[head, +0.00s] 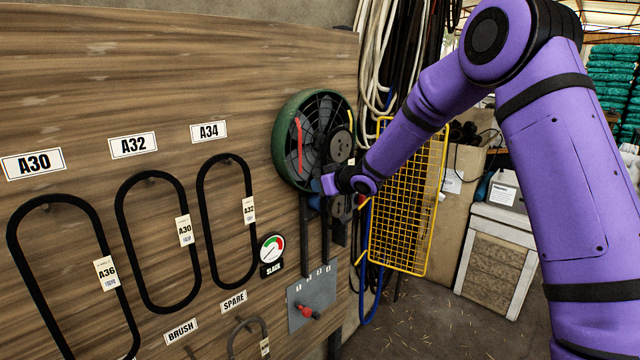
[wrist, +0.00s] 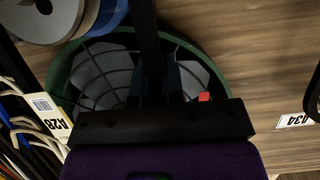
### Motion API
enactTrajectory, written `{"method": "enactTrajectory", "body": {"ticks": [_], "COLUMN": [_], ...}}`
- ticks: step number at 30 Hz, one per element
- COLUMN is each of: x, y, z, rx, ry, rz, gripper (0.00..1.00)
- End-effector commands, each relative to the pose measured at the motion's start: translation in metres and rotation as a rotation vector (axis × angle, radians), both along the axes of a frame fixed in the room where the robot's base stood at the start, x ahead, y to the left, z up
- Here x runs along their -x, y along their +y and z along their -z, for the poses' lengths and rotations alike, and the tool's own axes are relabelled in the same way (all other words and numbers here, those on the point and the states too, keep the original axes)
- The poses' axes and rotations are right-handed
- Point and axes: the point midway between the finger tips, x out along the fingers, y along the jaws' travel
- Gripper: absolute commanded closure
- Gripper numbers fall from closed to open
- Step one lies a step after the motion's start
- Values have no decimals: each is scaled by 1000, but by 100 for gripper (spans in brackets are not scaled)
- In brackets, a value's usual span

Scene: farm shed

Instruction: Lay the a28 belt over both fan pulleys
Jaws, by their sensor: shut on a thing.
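The round green-rimmed fan (head: 284,150) is on the board's right part, with a dark pulley (head: 341,146) at its right and another dark round part below, partly behind my gripper (head: 328,184). My gripper is in front of the fan's lower edge, shut on what seems to be the A28 belt. In the wrist view, a tag reading A28 (wrist: 47,115) shows upside down at left, and a grey pulley (wrist: 40,22) at the upper left. A black strip crosses the fan there. The belt's path, and whether it lies on either pulley, cannot be told.
A SLACK gauge (head: 271,248) and a grey panel with a red lever (head: 310,312) are below the fan. A yellow mesh guard (head: 408,200) and hanging hoses are close on the right.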

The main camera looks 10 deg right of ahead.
Motion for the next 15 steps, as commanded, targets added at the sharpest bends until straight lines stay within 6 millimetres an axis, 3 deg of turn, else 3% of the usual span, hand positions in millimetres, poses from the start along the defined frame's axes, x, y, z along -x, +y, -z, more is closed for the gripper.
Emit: {"method": "enactTrajectory", "body": {"ticks": [10, 12, 14, 15], "x": [0, 0, 0, 0], "y": [0, 0, 0, 0], "z": [2, 2, 2, 2], "rx": [0, 0, 0, 0], "ry": [-1, -1, -1, -1], "rz": [0, 0, 0, 0], "gripper": [100, 77, 63, 61]}}
